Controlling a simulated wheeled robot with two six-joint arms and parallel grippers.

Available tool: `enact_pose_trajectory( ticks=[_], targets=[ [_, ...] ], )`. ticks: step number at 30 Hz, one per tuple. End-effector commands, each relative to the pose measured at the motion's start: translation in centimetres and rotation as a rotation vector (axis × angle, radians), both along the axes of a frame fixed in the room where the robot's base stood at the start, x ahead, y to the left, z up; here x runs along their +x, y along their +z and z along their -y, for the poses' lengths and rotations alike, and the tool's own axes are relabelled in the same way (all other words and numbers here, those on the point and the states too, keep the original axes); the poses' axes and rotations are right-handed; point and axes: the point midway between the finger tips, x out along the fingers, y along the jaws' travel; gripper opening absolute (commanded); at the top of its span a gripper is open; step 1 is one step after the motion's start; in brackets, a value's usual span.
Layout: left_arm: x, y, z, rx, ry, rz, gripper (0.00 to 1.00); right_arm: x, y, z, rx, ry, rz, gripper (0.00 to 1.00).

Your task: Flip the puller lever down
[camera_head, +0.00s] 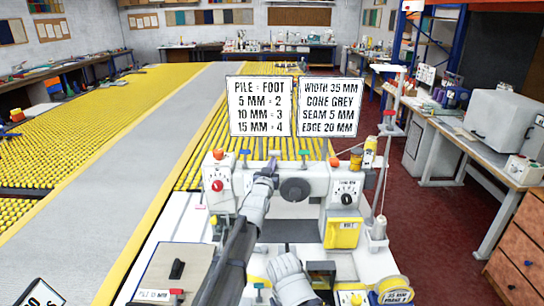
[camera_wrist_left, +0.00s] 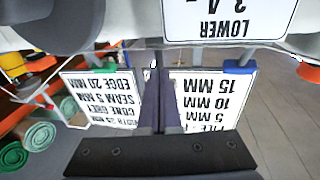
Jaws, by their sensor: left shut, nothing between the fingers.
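My left gripper (camera_head: 268,172) reaches up from the bottom to the white binding machine (camera_head: 315,182), beside its dark round knob (camera_head: 295,188). In the left wrist view its two dark fingers (camera_wrist_left: 159,75) are together and hold nothing. I cannot pick out the puller lever with certainty; the arm and gripper cover part of the machine front. Small coloured tabs stand along the machine top, including a green one (camera_head: 275,153) and a blue one (camera_head: 305,153). A LOWER label (camera_wrist_left: 228,22) shows upside down in the wrist view.
Two signs (camera_head: 260,107) (camera_head: 330,107) stand behind the machine. A red knob (camera_head: 217,186) and a numbered dial (camera_head: 346,198) flank the gripper. A thread cone (camera_head: 378,228) stands at the right. A black switch (camera_head: 177,268) is on the panel at lower left.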

Motion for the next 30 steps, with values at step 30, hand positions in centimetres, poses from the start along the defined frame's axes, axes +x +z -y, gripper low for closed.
enact_pose_trajectory(
  ticks=[30],
  targets=[
    [2.8,1.7,0.1,0.016,-0.001,-0.507,0.00,0.0,12.4,0.0,0.002,-0.008,0.000,0.50]
  ],
)
